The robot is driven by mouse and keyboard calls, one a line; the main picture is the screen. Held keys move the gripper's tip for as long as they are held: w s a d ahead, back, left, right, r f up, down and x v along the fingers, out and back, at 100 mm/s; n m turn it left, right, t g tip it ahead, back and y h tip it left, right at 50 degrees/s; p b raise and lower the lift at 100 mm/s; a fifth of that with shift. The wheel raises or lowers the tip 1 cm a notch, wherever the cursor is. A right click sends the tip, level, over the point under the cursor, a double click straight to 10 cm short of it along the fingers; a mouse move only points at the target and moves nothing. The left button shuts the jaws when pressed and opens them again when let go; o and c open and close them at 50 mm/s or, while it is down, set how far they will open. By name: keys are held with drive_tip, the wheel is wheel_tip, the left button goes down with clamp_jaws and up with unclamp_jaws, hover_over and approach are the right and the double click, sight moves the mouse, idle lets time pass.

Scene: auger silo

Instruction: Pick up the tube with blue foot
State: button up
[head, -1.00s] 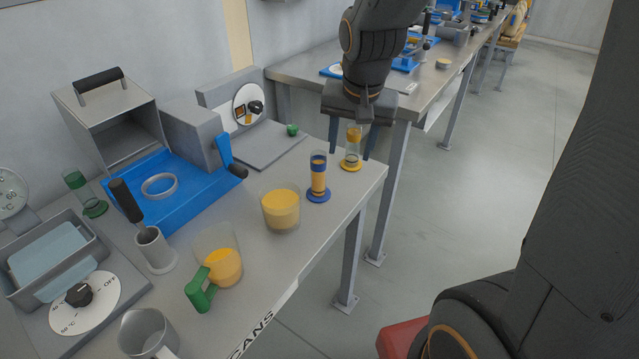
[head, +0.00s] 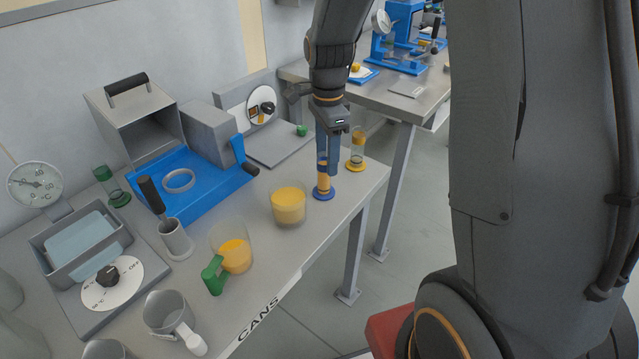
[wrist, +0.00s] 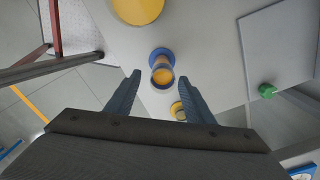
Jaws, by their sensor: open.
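The tube with the blue foot (head: 323,181) stands upright near the front right edge of the table and holds yellow-orange contents. In the wrist view the same tube (wrist: 161,70) is seen from above, between and just beyond the open fingertips. My gripper (head: 333,172) is open and points down at the tube; its fingers hide part of the tube's upper half in the head view. It also shows in the wrist view (wrist: 160,75), with nothing held. A tube with a yellow foot (head: 356,152) stands just behind and to the right; it shows in the wrist view (wrist: 177,110) near the right finger.
A glass beaker of yellow liquid (head: 289,206) stands left of the blue-footed tube. A green-handled jug (head: 233,255) is farther left. A blue device (head: 190,190) and a grey plate with a dial (head: 275,145) are behind. The table edge is close on the right.

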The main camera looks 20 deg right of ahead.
sight(324, 177)
drive_tip(key=shift+w+a+f+p, duration=0.15)
drive_tip(key=shift+f+p, duration=0.35)
drive_tip(key=shift+f, duration=1.35)
drive_tip(key=shift+a+f+p, duration=0.1)
drive_tip(key=shift+f+p, duration=0.4)
drive_tip(key=shift+f, duration=1.3)
drive_tip(key=c, duration=1.2)
drive_tip(key=shift+r, duration=0.15)
